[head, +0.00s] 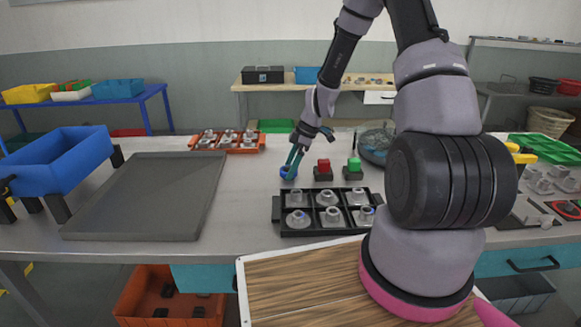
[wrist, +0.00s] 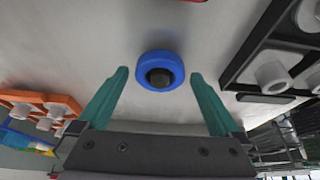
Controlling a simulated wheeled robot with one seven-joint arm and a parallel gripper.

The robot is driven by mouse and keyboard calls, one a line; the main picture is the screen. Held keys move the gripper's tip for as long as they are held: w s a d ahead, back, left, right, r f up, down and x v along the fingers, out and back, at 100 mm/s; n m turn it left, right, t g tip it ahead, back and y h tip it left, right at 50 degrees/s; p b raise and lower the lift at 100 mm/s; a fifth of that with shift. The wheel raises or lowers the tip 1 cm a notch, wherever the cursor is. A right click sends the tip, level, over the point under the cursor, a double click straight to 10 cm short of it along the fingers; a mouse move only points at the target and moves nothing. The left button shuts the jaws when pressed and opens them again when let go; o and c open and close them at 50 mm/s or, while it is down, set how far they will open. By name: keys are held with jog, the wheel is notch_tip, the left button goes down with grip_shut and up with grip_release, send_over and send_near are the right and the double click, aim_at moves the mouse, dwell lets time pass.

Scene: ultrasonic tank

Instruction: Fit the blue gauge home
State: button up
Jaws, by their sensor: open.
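A blue round gauge (wrist: 147,57) with a dark centre knob (wrist: 160,77) lies on the grey bench top. In the wrist view it sits just past and between the fingertips, with clear space on both sides. In the head view the blue gauge (head: 287,174) shows small at the fingertips, left of the red block. My gripper (head: 291,165) has teal fingers and points down at it. In the wrist view my gripper (wrist: 159,74) is open, with nothing held. Whether any fingertip touches the gauge cannot be told. No seat for the gauge can be made out.
A black compartment tray (head: 277,213) with grey fittings stands close in front. An orange tray (head: 196,146) of fittings is behind left. A flat grey tray (head: 150,195) and blue bin (head: 60,160) lie left.

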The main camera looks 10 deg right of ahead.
jog(key=v, duration=1)
jog(key=shift+r, duration=0.35)
jog(key=shift+d, duration=0.15)
jog(key=s+r+m+t+h, duration=0.15)
jog(key=s+r+m, duration=0.3)
jog(key=r, duration=0.65)
jog(key=s+d+r+m+t, duration=0.1)
jog(key=s+r+m+t, duration=0.4)
jog(key=s+r+m, duration=1)
jog(key=s+r+h, duration=0.1)
jog(key=s+r, duration=0.1)
jog(key=s, duration=0.3)
